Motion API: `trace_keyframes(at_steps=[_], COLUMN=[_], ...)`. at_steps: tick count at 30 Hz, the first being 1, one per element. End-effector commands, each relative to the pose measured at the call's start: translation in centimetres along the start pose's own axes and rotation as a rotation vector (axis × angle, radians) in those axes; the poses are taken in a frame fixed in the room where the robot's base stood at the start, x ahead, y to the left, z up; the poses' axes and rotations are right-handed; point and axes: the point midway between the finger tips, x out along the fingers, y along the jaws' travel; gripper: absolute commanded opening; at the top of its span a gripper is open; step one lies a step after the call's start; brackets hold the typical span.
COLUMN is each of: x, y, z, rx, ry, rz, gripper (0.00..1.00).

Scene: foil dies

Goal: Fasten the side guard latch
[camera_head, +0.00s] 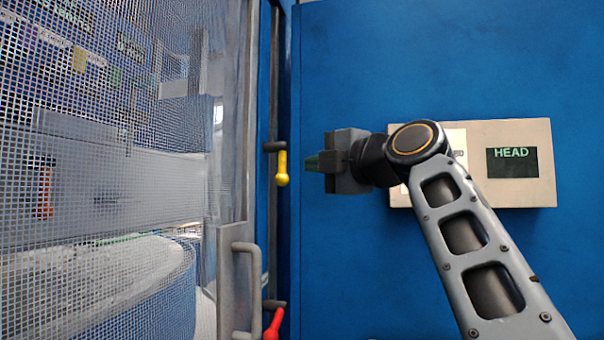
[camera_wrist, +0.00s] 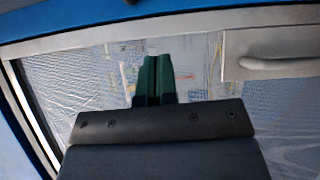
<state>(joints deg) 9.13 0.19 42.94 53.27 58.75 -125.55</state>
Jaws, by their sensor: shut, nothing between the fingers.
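The mesh side guard (camera_head: 120,190) fills the left of the head view, with a grey frame. A yellow-handled latch (camera_head: 282,168) sits by the guard's right edge, its handle hanging straight down. A red-handled latch (camera_head: 273,324) sits lower on the same edge, its handle slightly tilted and partly cut off by the picture's bottom. My gripper (camera_head: 312,163) is shut and empty, just right of the yellow latch and apart from it. In the wrist view its green fingers (camera_wrist: 155,78) are together in front of the mesh. No latch is clearly seen in the wrist view.
A grey pull handle (camera_head: 253,280) stands on the guard frame, left of the red latch; a grey handle also shows in the wrist view (camera_wrist: 280,68). A beige box with a HEAD display (camera_head: 512,162) is on the blue panel (camera_head: 400,60), behind my arm.

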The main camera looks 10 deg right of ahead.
Motion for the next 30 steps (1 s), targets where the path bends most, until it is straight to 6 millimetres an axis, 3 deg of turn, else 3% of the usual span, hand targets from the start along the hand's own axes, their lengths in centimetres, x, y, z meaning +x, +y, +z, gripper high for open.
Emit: trace_keyframes(at_steps=[6, 24, 30], x=[-1.4, -1.4, -0.3], y=[0.1, 0.1, -0.8], z=[0.0, 0.1, 1.4], rx=[-0.001, 0.007, 0.24], ry=[-0.003, -0.003, -0.061], rz=[0.001, -0.004, -0.115], gripper=[0.0, 0.0, 0.0])
